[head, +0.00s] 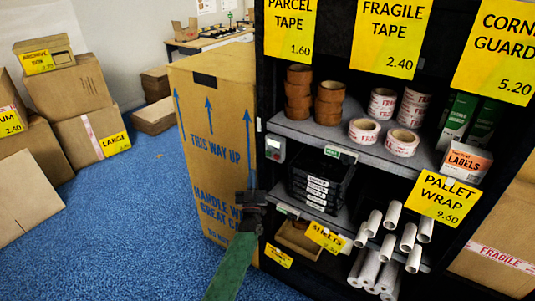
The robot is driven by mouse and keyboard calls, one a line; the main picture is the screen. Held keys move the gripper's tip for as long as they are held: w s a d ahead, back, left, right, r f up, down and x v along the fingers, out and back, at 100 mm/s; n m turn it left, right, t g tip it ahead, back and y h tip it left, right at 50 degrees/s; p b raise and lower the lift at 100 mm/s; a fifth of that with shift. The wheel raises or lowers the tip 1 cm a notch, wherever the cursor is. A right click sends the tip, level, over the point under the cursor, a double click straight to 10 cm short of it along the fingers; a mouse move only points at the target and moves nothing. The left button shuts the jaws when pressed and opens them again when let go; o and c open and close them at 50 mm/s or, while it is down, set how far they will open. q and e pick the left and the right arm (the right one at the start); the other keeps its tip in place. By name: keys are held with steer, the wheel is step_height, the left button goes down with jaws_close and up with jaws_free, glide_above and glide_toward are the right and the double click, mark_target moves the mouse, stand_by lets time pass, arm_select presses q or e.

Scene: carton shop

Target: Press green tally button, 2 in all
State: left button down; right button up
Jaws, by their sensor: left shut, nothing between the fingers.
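A small grey box (275,148) with a pale display and a reddish spot is mounted on the left front post of the black shelf unit. It looks like the tally counter. I cannot make out a green button on it. My left gripper (252,196) is shut and empty, below and a little left of the grey box and apart from it in the picture. Its green-sleeved arm comes up from the bottom edge. My right gripper is not in view.
The black shelf (345,131) holds brown tape rolls (299,92), fragile tape rolls (364,130), a labels box (464,162) and white wrap rolls (374,222). A tall carton (212,145) stands left of it. More cartons (66,90) stand farther left, with clear blue floor (120,220) between.

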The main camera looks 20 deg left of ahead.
mark_target(268, 154)
arm_select(q)
steer(key=shift+s+a+r+n+y, duration=0.1)
steer(key=shift+r+n+y, duration=0.1)
steer(key=shift+n, duration=2.65)
steer(key=shift+s+a+r+n+y, duration=0.1)
steer(key=shift+r+n, duration=0.1)
steer(key=shift+n, duration=2.7)
steer(key=shift+s+a+r+n+y, duration=0.1)
steer(key=shift+r+n, duration=0.1)
steer(key=shift+n, duration=2.65)
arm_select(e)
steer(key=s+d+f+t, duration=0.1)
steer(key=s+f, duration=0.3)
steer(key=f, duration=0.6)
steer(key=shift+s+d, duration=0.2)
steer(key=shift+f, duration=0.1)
